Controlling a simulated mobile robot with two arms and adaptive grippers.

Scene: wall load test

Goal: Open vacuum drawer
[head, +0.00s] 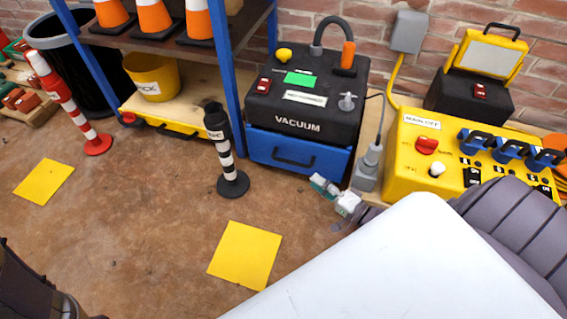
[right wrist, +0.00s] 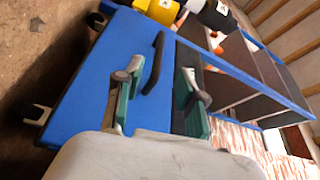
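The black vacuum unit (head: 318,112) stands by the brick wall, with its blue drawer (head: 265,146) below. The drawer looks shut. Its black handle (head: 280,159) runs across the blue front. My right gripper (head: 334,194) is just in front of the drawer's lower right corner, to the right of the handle. In the right wrist view the gripper (right wrist: 160,84) is open, its two green-sided fingers apart and empty. The handle (right wrist: 155,63) lies ahead of the gap between them, on the blue drawer front (right wrist: 85,80). My left gripper is not in view.
A black-and-white post (head: 225,160) stands left of the drawer, in front of the blue-framed shelf (head: 228,50). A grey plug box (head: 366,172) and a yellow control box (head: 405,165) stand to the right. Yellow squares (head: 245,255) mark otherwise open floor.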

